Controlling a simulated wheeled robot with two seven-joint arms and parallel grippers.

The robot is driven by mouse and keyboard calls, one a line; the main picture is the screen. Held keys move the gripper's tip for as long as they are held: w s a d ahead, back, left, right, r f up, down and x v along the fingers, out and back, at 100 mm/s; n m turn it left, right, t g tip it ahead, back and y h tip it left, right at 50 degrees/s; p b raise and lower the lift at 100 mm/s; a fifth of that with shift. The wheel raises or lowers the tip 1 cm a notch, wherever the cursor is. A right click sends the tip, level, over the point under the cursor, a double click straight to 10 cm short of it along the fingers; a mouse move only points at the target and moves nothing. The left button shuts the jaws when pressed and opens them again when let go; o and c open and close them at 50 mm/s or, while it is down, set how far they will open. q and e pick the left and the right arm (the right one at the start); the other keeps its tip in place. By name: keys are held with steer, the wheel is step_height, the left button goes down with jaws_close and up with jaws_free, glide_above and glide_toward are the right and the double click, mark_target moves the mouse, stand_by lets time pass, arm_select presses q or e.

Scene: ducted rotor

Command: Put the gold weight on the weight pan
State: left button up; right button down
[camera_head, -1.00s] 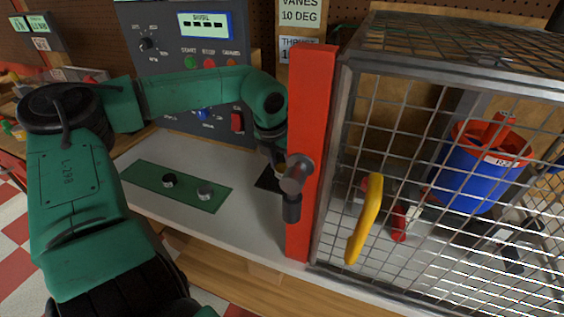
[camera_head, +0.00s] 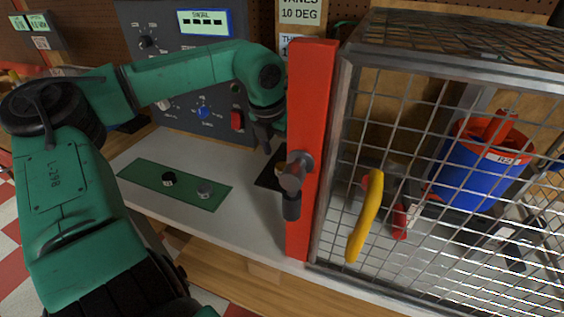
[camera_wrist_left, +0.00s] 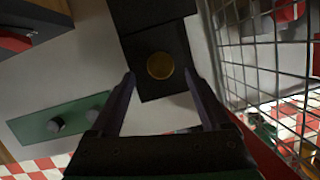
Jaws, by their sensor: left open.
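In the left wrist view a round gold disc, which looks like the gold weight (camera_wrist_left: 160,66), sits on a black plate (camera_wrist_left: 150,85) ahead of my open fingers. My left gripper (camera_wrist_left: 165,85) is open and empty, its fingers either side of the line to the disc. In the head view my left gripper (camera_head: 263,138) hangs above the bench just left of the red post, near a dark plate (camera_head: 268,180) that the post partly hides. I cannot tell which part is the weight pan. My right gripper is not in view.
A green mat (camera_head: 145,178) with a black and a grey weight lies left on the bench. The red post (camera_head: 311,150) and wire cage (camera_head: 400,120), with a yellow handle (camera_head: 366,215), stand close right. A blue drum (camera_head: 468,175) is inside. A control panel stands behind.

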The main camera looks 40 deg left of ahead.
arm_select(q)
steer(key=v, duration=0.7)
steer(key=shift+r, duration=0.4)
steer(key=shift+s+d+r, duration=0.1)
steer(key=shift+s, duration=0.05)
